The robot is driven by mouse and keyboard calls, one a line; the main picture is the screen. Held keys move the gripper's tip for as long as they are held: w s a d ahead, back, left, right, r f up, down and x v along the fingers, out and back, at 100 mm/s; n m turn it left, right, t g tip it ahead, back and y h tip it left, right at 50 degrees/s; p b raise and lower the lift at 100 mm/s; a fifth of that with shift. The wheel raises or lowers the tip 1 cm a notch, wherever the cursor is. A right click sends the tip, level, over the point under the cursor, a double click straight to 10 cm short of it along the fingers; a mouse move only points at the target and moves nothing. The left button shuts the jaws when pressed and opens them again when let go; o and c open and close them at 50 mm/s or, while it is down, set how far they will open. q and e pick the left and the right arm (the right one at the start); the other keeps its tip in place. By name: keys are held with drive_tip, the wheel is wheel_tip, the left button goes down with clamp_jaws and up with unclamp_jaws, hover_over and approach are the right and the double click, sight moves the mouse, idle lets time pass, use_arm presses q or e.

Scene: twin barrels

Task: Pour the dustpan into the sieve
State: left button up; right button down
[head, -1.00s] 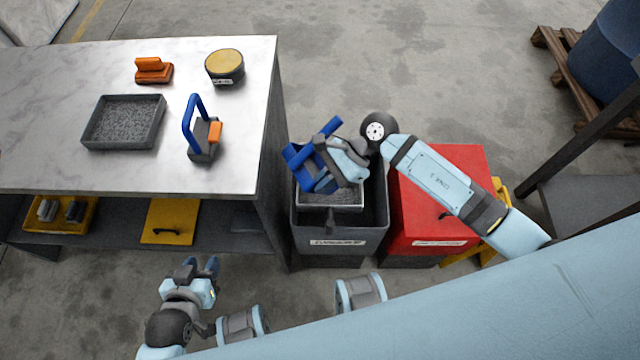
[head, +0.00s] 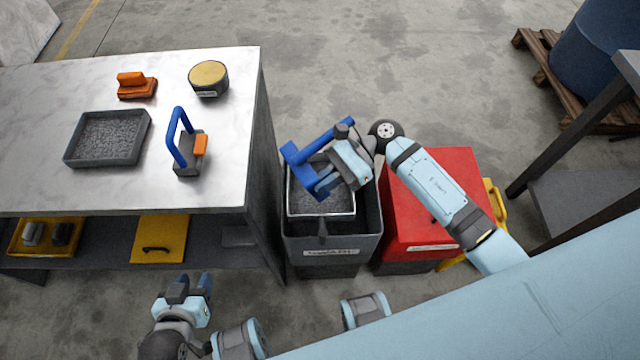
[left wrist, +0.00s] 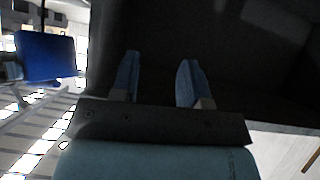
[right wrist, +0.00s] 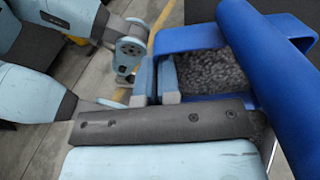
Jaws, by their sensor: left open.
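The blue dustpan (head: 300,160) is over the grey bin at centre, tilted, with its blue bar pointing up right. My right gripper (head: 326,182) is closed on it. In the right wrist view the dustpan (right wrist: 275,70) fills the right side, and the right fingers (right wrist: 157,80) are close together against its blue part; the exact grip is partly hidden. The sieve (head: 345,213) is a grey rectangular frame in the bin's mouth, below the dustpan, with grey grains inside. My left gripper (head: 190,285) is open and empty, low at the left; its fingers (left wrist: 158,80) stand apart.
The sieve rests in the grey bin (head: 335,252). A red bin (head: 430,210) stands right of it. The marble-topped table (head: 60,95) at left holds a grey tray of grains (head: 70,160), a blue-handled tool (head: 172,145), an orange block (head: 135,88) and a round tin (head: 209,80).

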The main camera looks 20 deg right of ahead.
drive_tip(key=shift+w+d+f+y+b, duration=0.15)
drive_tip(key=shift+d+y+b, duration=0.4)
drive_tip(key=shift+b, duration=0.35)
drive_tip(key=shift+d+g+y+b, duration=0.1)
drive_tip(key=shift+g+y+b, duration=0.25)
drive_tip(key=shift+b, duration=0.25)
drive_tip(key=shift+d+b, duration=0.1)
drive_tip(key=shift+b, duration=0.25)
drive_tip(key=shift+w+d+y+b, duration=0.15)
drive_tip(key=shift+d+y+b, duration=0.2)
drive_tip(key=shift+y+b, duration=0.45)
use_arm(q)
drive_tip(key=d+f+t+b, duration=0.1)
drive_tip(key=b, duration=0.2)
drive_tip(key=w+f+h+b, duration=0.1)
drive_tip(key=b, duration=0.2)
drive_tip(key=shift+d+f+t+b, duration=0.2)
drive_tip(key=shift+d+t+b, duration=0.15)
drive_tip(key=shift+t+b, duration=0.05)
use_arm(e)
drive_tip(key=d+y, duration=0.1)
drive_tip(key=d+g+y, duration=0.1)
drive_tip(key=y, duration=0.1)
drive_tip(key=shift+w+d, duration=0.2)
drive_tip(key=shift+w, duration=0.1)
